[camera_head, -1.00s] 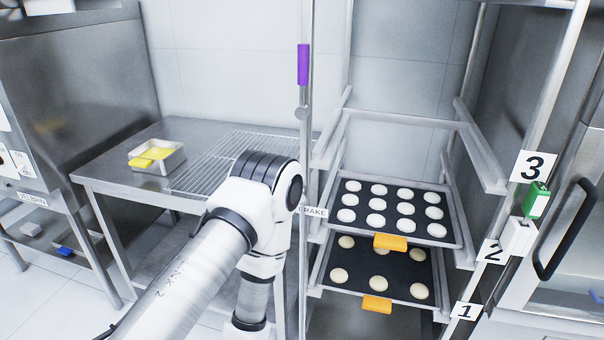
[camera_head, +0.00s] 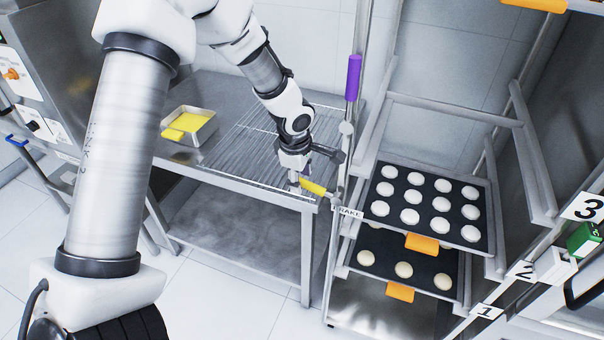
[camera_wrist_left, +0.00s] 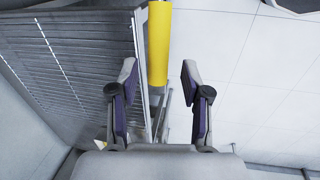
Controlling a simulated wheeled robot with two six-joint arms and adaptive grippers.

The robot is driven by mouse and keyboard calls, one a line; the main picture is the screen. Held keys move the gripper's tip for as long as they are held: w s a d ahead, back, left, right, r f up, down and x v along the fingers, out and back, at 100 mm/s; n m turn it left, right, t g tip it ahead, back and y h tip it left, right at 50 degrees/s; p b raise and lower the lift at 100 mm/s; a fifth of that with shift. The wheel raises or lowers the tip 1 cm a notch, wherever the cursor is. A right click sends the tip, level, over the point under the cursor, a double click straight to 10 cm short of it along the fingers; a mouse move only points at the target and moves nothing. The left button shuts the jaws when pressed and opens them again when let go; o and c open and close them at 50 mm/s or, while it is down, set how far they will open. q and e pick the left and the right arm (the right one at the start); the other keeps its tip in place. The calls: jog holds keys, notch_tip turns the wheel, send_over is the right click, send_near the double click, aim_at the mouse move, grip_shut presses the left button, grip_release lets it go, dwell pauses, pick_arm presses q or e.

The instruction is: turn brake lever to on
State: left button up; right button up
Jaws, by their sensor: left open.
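A yellow lever handle (camera_head: 313,187), which I take for the brake lever, sticks out to the left from the rack post beside the BRAKE label (camera_head: 348,211). In the left wrist view the yellow handle (camera_wrist_left: 159,45) shows at the top, in line with the gap between my fingers. My left gripper (camera_head: 297,181) points down beside the handle's free end at the table's front right corner. In the wrist view the left gripper (camera_wrist_left: 160,85) is open, a finger on each side. I cannot tell whether it touches the handle. My right gripper is not in view.
A purple grip (camera_head: 354,77) sits on the upright post above. The rack holds trays of dough rounds (camera_head: 428,207) with orange tabs. The steel table (camera_head: 236,184) has a wire grid and a metal pan (camera_head: 190,126). Clear floor lies in front.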

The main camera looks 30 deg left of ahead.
pick_arm(q)
jog(key=shift+w+d+f, duration=0.1)
jog(key=shift+w+f, duration=0.15)
jog(key=shift+f, duration=0.25)
jog(key=shift+w+d+f, duration=0.15)
jog(key=shift+w+f, duration=0.05)
jog(key=shift+s, duration=0.1)
jog(key=shift+s+r, duration=0.1)
jog(key=shift+s, duration=0.05)
grip_shut()
